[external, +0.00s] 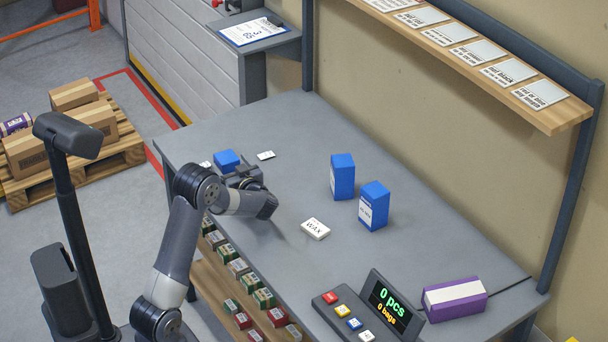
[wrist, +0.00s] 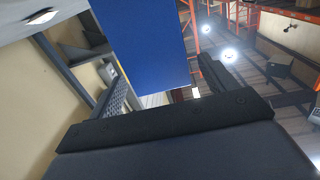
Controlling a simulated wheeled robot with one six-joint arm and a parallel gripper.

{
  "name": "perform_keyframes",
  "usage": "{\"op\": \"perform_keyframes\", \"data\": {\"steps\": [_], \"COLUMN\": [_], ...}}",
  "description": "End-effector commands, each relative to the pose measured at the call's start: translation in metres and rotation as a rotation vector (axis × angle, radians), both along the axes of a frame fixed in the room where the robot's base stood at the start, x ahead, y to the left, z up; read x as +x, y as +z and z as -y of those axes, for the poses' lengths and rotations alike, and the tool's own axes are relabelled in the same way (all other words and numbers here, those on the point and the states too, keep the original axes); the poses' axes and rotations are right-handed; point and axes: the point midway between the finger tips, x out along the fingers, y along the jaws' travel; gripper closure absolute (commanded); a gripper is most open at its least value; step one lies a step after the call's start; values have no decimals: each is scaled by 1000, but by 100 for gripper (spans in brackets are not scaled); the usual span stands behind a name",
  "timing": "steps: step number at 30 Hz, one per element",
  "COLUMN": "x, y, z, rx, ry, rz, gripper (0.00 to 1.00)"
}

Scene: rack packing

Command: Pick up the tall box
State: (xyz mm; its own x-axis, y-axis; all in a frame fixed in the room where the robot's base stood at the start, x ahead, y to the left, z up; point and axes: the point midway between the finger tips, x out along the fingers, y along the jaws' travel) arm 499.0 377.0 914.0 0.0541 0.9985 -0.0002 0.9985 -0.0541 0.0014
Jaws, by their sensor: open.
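Two tall blue boxes stand upright on the grey table in the external view, one farther back (external: 343,177) and one nearer with a white label (external: 373,206). A third blue box (external: 227,160) is at the left part of the table, just beyond my gripper (external: 240,179); its height is partly hidden. My gripper is open, held low over the table and away from the two upright boxes. In the wrist view a plain blue box face (wrist: 142,40) shows ahead, between the two open fingers (wrist: 165,88). I cannot tell whether they touch it.
A button panel and display (external: 388,299) and a purple box (external: 454,300) are at the front right. A shelf with label cards (external: 570,120) overhangs the back. Small cartons sit below the table edge.

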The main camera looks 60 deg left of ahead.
Motion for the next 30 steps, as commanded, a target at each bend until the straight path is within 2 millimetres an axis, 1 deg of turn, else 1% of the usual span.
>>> {"op": "perform_keyframes", "data": {"steps": [5,9,12,19,20,30], "x": [0,0,2,2,2,2], "y": [-3,-5,-5,-4,-4,-4], "z": [-16,-38,-49,-52,-52,-51], "rx": [0,0,0,0,0,0], "ry": [1,3,0,-2,-2,-2], "rz": [-1,0,-2,-2,-2,-2], "gripper": [20,20,20,20,22,49]}}
